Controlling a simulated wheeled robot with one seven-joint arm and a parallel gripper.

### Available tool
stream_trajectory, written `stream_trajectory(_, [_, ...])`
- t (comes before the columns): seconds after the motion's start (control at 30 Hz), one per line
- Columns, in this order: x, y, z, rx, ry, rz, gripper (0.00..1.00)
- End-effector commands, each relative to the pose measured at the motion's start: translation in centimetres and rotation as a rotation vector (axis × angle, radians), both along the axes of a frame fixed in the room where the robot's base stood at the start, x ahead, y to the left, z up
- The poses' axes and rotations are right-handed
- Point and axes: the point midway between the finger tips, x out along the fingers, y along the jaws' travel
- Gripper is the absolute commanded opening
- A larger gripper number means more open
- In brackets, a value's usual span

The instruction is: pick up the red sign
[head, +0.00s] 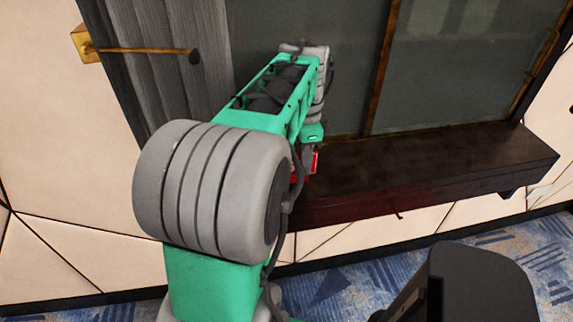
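A small patch of red (315,161) shows just past the end of my arm, above the dark wooden ledge. It appears to be part of the red sign, but my arm hides most of it. My green and grey arm reaches toward the ledge. My gripper (308,151) is at its far end, close to the red patch and largely hidden by the arm. Its fingers cannot be made out. I cannot tell whether it touches or holds the red thing.
The dark wooden ledge (430,172) runs under a framed glass panel (450,70). A grey curtain (165,75) hangs to the left, beside a brass wall fitting (86,44). The blue patterned carpet (340,290) lies below, with a black shape at the lower right.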

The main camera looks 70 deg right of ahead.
Motion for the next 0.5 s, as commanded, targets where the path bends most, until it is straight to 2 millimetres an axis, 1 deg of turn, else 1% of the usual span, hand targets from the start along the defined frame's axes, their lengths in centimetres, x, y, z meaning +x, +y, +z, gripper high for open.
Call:
stream_trajectory(0.2, [0.1, 0.0, -0.08, -0.001, -0.001, 0.002, 0.3])
stream_trajectory(0.5, [0.15, 0.02, -0.06, -0.001, -0.001, 0.004, 0.06])
